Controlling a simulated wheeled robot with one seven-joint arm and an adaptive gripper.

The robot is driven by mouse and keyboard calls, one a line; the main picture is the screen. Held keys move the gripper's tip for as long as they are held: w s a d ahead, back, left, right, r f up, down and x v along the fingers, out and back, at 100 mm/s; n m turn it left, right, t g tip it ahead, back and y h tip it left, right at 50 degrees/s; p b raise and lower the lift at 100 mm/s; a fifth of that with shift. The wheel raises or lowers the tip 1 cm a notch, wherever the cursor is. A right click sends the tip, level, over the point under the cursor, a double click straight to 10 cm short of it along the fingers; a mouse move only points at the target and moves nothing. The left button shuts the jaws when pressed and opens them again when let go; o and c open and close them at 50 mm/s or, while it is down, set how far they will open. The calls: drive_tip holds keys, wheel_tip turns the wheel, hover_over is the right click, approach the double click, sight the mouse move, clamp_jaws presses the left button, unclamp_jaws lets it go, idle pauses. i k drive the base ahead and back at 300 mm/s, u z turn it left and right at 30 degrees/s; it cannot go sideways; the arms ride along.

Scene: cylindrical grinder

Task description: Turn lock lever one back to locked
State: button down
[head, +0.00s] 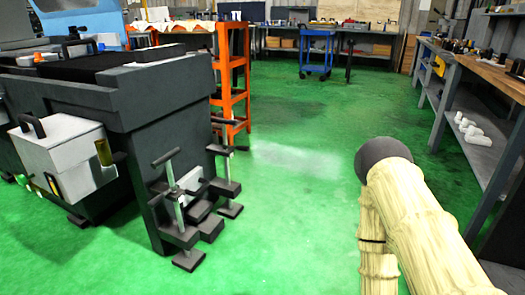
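The dark grey machine body (150,105), likely the cylindrical grinder, stands at the left. Several black and grey posts with T-shaped bars and block feet stand at its near right corner, one of them a T-bar post (172,185). I cannot tell which part, if any, is lock lever one, or whether it is locked. My cream-sleeved arm, with a dark round joint, shows at the lower right, apart from the machine. My gripper is not in view.
A light grey box (62,150) with a black handle sits on the machine's left side. An orange shelf rack (233,75) stands behind it. A blue cart (316,50) is far back. A workbench (490,75) lines the right. The green floor between is clear.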

sight(244, 149)
drive_tip(key=z, duration=0.45)
drive_tip(key=k, duration=0.5)
drive_tip(key=z, duration=0.45)
drive_tip(key=i, duration=0.95)
drive_tip(key=u, duration=1.05)
drive_tip(key=i, duration=0.7)
drive_tip(key=u, duration=0.75)
